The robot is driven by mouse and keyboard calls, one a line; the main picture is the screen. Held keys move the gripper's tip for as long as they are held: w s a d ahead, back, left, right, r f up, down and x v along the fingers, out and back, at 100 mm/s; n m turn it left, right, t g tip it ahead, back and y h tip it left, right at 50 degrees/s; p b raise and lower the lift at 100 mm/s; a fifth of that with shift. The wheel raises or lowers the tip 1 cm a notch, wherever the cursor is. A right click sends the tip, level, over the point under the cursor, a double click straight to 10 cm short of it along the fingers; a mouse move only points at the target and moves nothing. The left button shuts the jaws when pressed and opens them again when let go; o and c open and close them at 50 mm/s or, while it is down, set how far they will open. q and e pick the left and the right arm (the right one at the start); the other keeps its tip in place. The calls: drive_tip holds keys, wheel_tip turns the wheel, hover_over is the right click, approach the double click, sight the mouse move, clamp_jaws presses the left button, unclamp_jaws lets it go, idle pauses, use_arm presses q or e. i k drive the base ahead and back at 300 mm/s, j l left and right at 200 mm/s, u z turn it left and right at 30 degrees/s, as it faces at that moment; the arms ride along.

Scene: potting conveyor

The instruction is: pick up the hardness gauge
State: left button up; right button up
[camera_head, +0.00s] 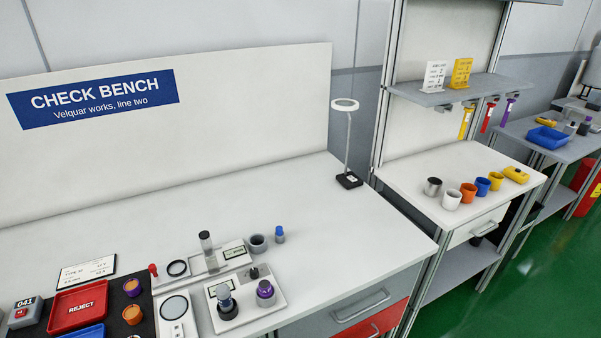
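No readable label marks the hardness gauge, and I cannot tell for sure which instrument it is. On the check bench (330,225), a dark upright cylinder (207,246) stands on a pale base beside a small display (234,252). In front, a white instrument tray (255,309) holds a dark round-bodied piece (226,302), a purple-topped piece (265,293) and a small black knob. A white device with a round grey face (174,308) lies left of that tray. A small blue-capped cylinder (280,235) stands behind, beside a grey cup (258,244). Neither gripper is in view.
A red REJECT tray (79,309) and orange-filled cups (132,314) sit on a dark mat at the left front. A ring lamp (348,181) stands at the bench's back right. The bench's right half is clear. A side table (437,207) holds several coloured cups.

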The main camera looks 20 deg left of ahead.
sight(224, 298)
drive_tip(key=u, duration=1.35)
drive_tip(key=z, duration=0.35)
drive_tip(key=j+z, duration=0.35)
drive_tip(key=k+j+z, duration=0.15)
drive_tip(key=z, duration=0.2)
drive_tip(key=k+j+z, duration=0.15)
drive_tip(key=z, duration=0.2)
drive_tip(key=j, duration=0.15)
